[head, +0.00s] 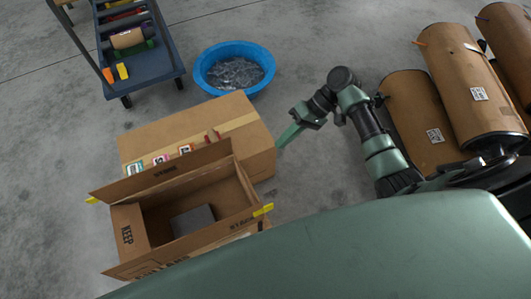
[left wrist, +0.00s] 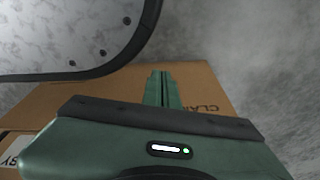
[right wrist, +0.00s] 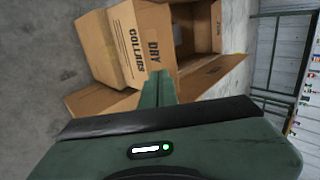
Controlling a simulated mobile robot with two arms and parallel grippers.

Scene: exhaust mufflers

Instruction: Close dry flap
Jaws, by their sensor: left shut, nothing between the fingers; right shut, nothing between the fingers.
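An open cardboard box (head: 150,225) stands on the floor in the head view, with upright or splayed flaps lettered STORE (head: 165,171) and KEEP (head: 127,236). A panel lettered DRY (right wrist: 153,48) shows in the right wrist view, beside the word COLLARS; DRY cannot be read in the head view. My right gripper (right wrist: 160,74) is shut and empty, its tips overlapping the panel just below DRY; contact cannot be told. In the head view it (head: 281,143) is right of the boxes. My left gripper (left wrist: 161,73) is shut and empty over cardboard lettered CLA; the head view does not show it.
A second cardboard box (head: 200,125) stands behind the open one. A blue basin (head: 203,76) of clear pieces and a blue cart (head: 170,70) are farther back. Large brown cylinders (head: 455,75) stand at the right. Yellow tabs (head: 263,210) stick out at the box sides.

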